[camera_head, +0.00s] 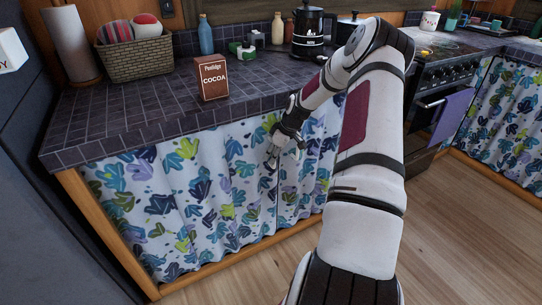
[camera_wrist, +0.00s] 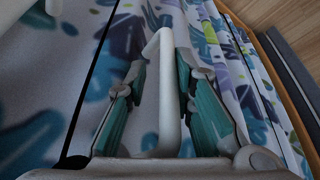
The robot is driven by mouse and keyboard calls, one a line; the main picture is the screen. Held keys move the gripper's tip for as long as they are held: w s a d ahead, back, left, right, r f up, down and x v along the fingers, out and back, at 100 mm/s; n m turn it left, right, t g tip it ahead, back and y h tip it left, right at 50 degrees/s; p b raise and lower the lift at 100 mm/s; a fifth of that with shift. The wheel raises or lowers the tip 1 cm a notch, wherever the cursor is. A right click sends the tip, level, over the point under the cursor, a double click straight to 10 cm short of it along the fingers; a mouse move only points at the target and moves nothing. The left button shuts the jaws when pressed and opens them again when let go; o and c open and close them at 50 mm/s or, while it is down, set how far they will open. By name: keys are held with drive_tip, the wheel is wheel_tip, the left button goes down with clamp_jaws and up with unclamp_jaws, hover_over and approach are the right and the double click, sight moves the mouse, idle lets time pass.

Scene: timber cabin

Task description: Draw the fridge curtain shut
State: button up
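A white curtain with blue, green and purple leaves (camera_head: 190,200) hangs in folds under the tiled counter in the head view. My gripper (camera_head: 272,160) is in front of this cloth, right of its middle, below the counter edge. In the wrist view, leaf cloth (camera_wrist: 75,90) fills most of the picture behind the fingers. A white bar-like handle (camera_wrist: 168,95) stands between the two teal-padded fingers (camera_wrist: 160,85) of my gripper. A gap shows between the left finger and the bar; the right finger is closer to it. My arm hides the cloth at right.
A cocoa box (camera_head: 211,77), a basket (camera_head: 136,55) and a paper roll (camera_head: 68,42) stand on the counter (camera_head: 130,110). A stove (camera_head: 445,75) with a purple towel is at right, beside another leaf curtain (camera_head: 505,110). Wooden floor (camera_head: 450,220) is free at lower right.

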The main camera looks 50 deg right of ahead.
drive_tip(key=shift+r, duration=0.1)
drive_tip(key=v, duration=1.1)
drive_tip(key=shift+r, duration=0.4)
drive_tip(key=shift+s, duration=0.15)
drive_tip(key=s+a+r+g+h, duration=0.1)
drive_tip(key=s+a+r, duration=0.1)
drive_tip(key=a+r, duration=0.55)
drive_tip(key=s+a+r+g, duration=0.2)
drive_tip(key=s+a+r, duration=0.15)
drive_tip(key=a, duration=0.65)
drive_tip(key=s+a+r+g+h, duration=0.1)
drive_tip(key=s+a+r, duration=0.1)
drive_tip(key=a+r, duration=0.55)
drive_tip(key=s+a+m, duration=0.2)
drive_tip(key=s+a, duration=0.6)
drive_tip(key=s, duration=0.4)
drive_tip(key=s+a+m, duration=0.1)
drive_tip(key=s+a, duration=0.7)
drive_tip(key=s, duration=0.4)
wheel_tip(320, 180, up, 19)
drive_tip(key=t+p, duration=0.3)
drive_tip(key=p, duration=1.4)
drive_tip(key=shift+w+r+t+y, duration=0.25)
drive_tip(key=shift+t+y, duration=0.15)
